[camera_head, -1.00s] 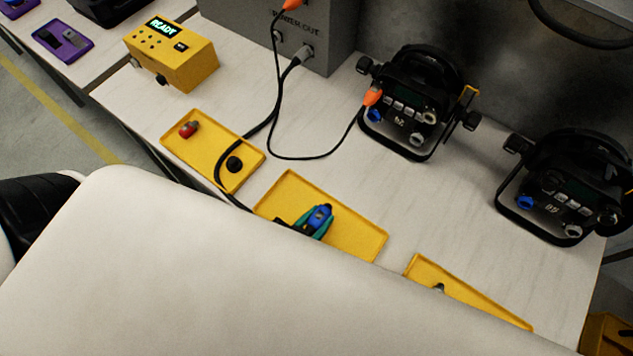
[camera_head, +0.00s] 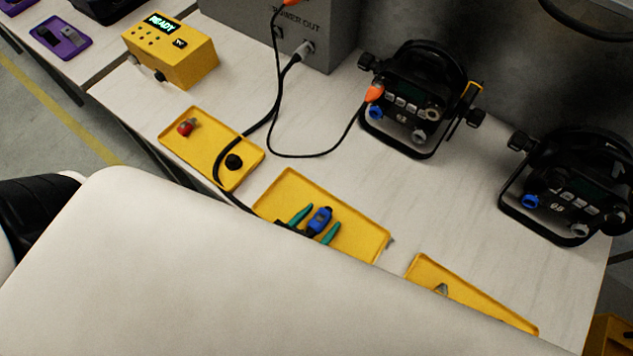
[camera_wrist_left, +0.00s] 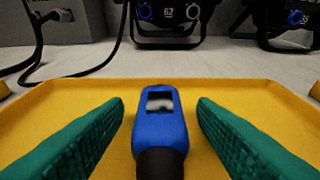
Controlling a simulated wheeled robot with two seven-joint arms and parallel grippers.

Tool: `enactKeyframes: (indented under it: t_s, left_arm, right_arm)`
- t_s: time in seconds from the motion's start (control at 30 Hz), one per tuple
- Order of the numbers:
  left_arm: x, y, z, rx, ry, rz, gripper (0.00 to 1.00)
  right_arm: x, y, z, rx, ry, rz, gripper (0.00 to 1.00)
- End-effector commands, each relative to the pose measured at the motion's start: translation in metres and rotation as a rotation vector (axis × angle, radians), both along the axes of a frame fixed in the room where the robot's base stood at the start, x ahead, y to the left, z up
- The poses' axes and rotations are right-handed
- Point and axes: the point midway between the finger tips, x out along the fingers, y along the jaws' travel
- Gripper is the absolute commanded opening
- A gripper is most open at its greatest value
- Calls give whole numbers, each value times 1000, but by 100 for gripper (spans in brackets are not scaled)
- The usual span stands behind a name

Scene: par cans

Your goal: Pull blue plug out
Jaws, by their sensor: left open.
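The blue plug (camera_head: 320,220) lies in the middle yellow tray (camera_head: 283,184), and its black rear end shows in the left wrist view (camera_wrist_left: 160,125). My left gripper (camera_head: 315,224) is open, with its green fingers on either side of the plug. In the left wrist view the fingers (camera_wrist_left: 160,108) stand apart from the plug, with yellow tray showing in both gaps. Two black par cans, a nearer-centre one (camera_head: 408,100) and a right one (camera_head: 570,190), each have a blue socket on the front. My right gripper is not in view.
A grey power box (camera_head: 325,40) has a cable plugged in. An orange plug (camera_head: 374,92) sits at the centre can. A left yellow tray (camera_head: 205,155) holds a red plug (camera_head: 187,127). A right tray (camera_head: 470,290) is partly hidden by my white arm. A yellow box (camera_head: 170,55) reads READY.

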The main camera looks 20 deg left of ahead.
Motion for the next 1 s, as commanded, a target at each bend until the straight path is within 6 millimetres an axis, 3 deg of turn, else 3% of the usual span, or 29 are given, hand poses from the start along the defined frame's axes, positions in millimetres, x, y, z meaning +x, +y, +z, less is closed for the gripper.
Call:
enactKeyframes:
  t_s: [0.37,0.7,0.8,1.0]
  left_arm:
    - [-7,1,1,-1,2,1,52]
    - [-59,12,18,-1,6,3,52]
    - [-61,12,32,3,2,1,52]
    - [-75,15,36,4,2,0,52]
  right_arm:
    - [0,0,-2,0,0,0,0]
    - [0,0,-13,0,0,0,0]
    - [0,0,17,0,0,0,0]
    - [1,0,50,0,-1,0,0]
